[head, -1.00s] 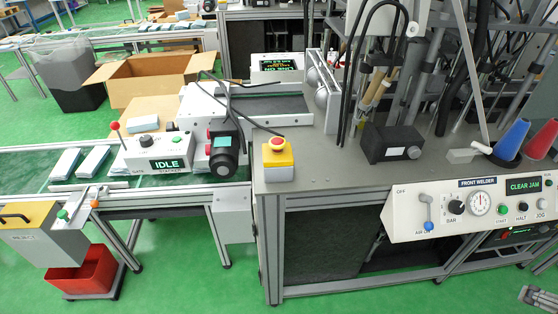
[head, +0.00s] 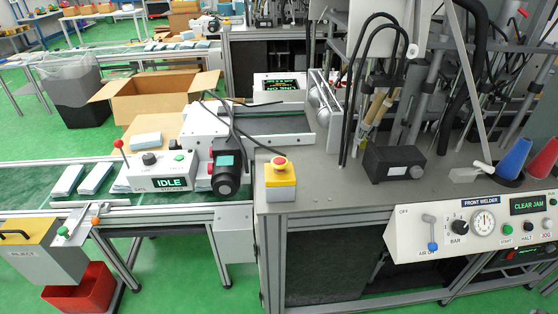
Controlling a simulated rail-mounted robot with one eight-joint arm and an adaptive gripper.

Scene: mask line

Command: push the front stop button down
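The stop button (head: 279,162) is a red mushroom head on top of a yellow box with a pale grey lower part (head: 281,184). The box stands upright at the front left corner of the grey machine table (head: 330,195). The red head sits on its collar, and nothing touches it or covers it. I cannot tell from this view whether it is latched down or raised. My gripper is not in view.
Left of the button are a black motor (head: 226,172) and the white stacker box (head: 160,178) reading IDLE. The FRONT WELDER panel (head: 475,225) reads CLEAR JAM. A black box (head: 394,163) stands behind right. Table around the button is mostly clear; green floor lies in front.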

